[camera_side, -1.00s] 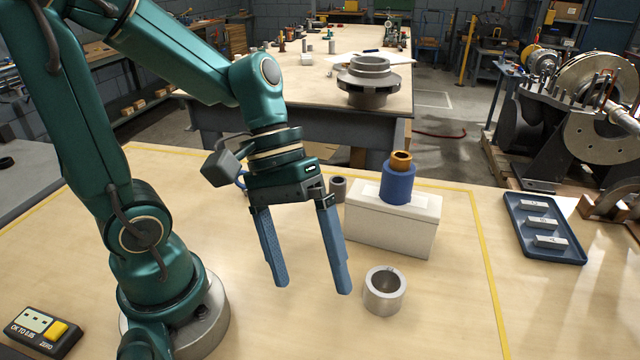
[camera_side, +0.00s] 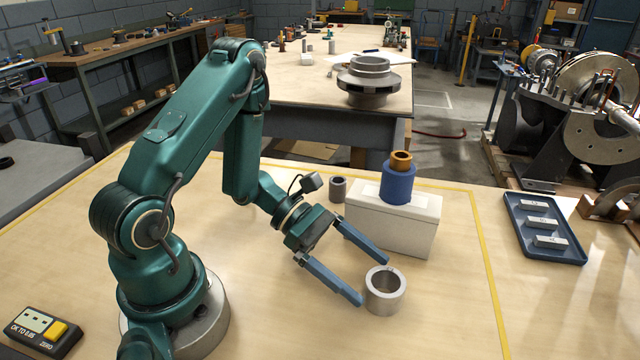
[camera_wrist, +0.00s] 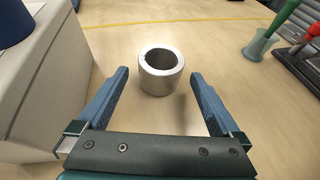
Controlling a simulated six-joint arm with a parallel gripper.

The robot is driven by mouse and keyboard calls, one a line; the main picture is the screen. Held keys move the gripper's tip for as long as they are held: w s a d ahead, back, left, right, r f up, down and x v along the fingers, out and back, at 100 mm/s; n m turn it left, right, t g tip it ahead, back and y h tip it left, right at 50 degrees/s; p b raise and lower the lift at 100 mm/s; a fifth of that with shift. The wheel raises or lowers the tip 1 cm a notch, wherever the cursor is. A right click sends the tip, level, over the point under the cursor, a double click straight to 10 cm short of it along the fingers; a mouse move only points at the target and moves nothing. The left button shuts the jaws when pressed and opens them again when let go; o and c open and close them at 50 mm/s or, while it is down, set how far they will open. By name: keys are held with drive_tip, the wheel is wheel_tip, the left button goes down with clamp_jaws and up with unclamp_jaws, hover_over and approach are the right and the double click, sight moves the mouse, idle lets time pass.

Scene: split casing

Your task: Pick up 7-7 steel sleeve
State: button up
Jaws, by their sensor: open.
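A short, hollow steel sleeve (camera_side: 386,291) stands upright on the wooden table, in front of the white block. I cannot read any marking on it. My gripper (camera_side: 374,283) is open and empty, low and tilted toward the sleeve, with its blue fingers pointing at it. In the wrist view the sleeve (camera_wrist: 161,72) stands just beyond the fingertips, centred between the two fingers (camera_wrist: 161,78). A smaller grey sleeve (camera_side: 338,189) stands behind the gripper, left of the white block.
The white block (camera_side: 392,231) carries a blue cylinder (camera_side: 397,183) with a bronze ring (camera_side: 401,160) on top, close to one finger. A blue tray (camera_side: 575,256) with several metal bars lies at right. A button box (camera_side: 40,331) is front left. Table right of the sleeve is clear.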

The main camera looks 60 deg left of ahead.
sight(372, 278)
drive_tip(key=shift+x, duration=2.45)
clamp_jaws()
